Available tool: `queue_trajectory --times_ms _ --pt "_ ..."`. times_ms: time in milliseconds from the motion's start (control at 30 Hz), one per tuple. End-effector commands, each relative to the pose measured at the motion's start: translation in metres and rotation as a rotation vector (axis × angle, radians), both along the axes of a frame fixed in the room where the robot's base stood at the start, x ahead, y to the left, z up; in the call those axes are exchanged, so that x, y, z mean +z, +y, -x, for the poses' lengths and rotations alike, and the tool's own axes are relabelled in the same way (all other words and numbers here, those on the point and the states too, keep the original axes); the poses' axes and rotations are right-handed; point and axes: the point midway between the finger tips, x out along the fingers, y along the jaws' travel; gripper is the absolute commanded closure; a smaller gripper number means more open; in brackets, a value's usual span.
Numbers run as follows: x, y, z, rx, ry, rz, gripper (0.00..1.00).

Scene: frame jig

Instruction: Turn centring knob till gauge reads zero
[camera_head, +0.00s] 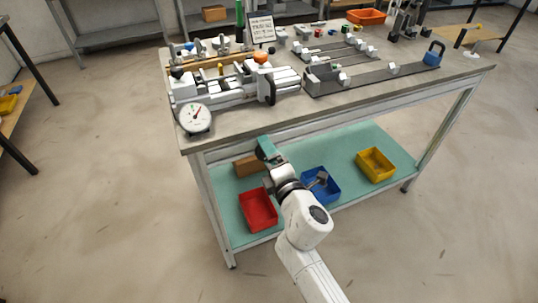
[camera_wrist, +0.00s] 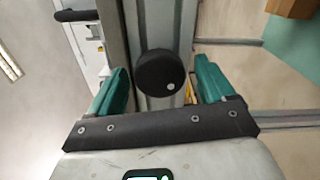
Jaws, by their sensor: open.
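The gauge (camera_head: 194,118) is a round white dial at the jig's front left corner. Its red needle points up and to the right; its marks are too small to read. A round black knob (camera_wrist: 160,73) with a white dot near its lower right rim shows in the wrist view. I cannot make out this knob in the head view. My gripper (camera_head: 265,148) is just in front of the bench's front edge, below the jig (camera_head: 230,82). In the wrist view my gripper (camera_wrist: 163,88) is open, its teal fingers either side of the knob with gaps between.
The bench top (camera_head: 300,108) carries a black handle (camera_head: 267,87), an orange knob (camera_head: 260,58) and rails. On the lower shelf stand a red bin (camera_head: 258,210), a blue bin (camera_head: 322,185) and a yellow bin (camera_head: 376,164). Open floor lies around the bench.

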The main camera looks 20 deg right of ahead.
Motion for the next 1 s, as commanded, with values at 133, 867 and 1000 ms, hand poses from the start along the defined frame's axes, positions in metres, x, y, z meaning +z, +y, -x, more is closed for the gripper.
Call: queue_trajectory --times_ms 133,867,1000 --pt "0.0 -0.001 0.0 -0.001 -0.001 0.0 0.18" --pt "-0.002 0.0 0.098 -0.001 0.001 0.0 0.18" --pt "0.0 0.0 0.106 -0.001 0.0 0.0 0.18"
